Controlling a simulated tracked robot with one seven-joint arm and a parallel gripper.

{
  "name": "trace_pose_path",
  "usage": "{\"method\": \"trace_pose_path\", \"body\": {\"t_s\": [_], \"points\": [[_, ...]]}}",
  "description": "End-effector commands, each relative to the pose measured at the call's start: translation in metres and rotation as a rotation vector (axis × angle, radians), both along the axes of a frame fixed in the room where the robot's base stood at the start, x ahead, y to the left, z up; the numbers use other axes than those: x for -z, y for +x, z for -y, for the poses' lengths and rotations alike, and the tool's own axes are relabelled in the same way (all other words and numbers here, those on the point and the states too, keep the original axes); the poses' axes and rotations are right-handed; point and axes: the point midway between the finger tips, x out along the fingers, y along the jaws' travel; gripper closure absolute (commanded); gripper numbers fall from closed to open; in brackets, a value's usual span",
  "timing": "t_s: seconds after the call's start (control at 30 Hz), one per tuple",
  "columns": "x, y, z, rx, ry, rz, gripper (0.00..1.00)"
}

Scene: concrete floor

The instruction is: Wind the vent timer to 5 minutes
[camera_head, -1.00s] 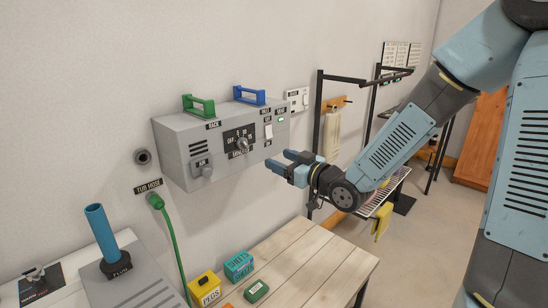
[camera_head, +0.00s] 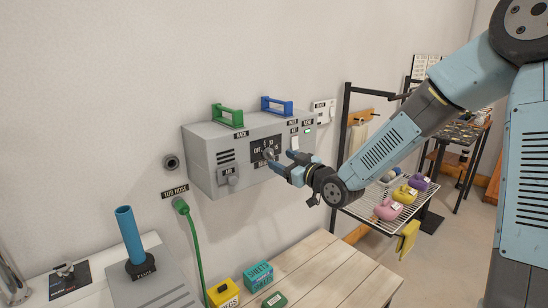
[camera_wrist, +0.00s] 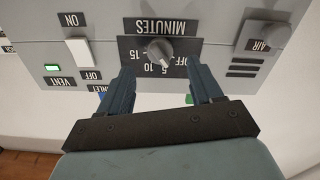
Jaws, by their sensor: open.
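The vent timer is a small grey knob (camera_wrist: 159,50) on a black plate (camera_wrist: 133,50) marked OFF, 5, 10, 15 and MINUTES, upside down in the wrist view. The plate is on the front of a grey wall box (camera_head: 204,167). I cannot tell for certain which mark the knob points at. My gripper (camera_head: 284,164) is open and empty just in front of the knob, which also shows in the head view (camera_head: 268,154). In the wrist view my gripper's two fingers (camera_wrist: 162,78) point at the plate, with the knob between their lines and apart from both.
The box also carries an AIR knob (camera_wrist: 268,37), a white ON/OFF switch (camera_wrist: 77,51) and a lit green VENT lamp (camera_wrist: 51,68).

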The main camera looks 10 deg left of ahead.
Motion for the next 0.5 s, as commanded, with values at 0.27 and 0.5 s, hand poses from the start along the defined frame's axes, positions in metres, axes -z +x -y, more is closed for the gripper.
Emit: {"method": "trace_pose_path", "body": {"t_s": [0.27, 0.5], "points": [[0.0, 0.025, -0.029, -0.001, 0.001, -0.001, 0.35], [0.0, 0.032, -0.036, 0.0, 0.0, 0.0, 0.35]]}}
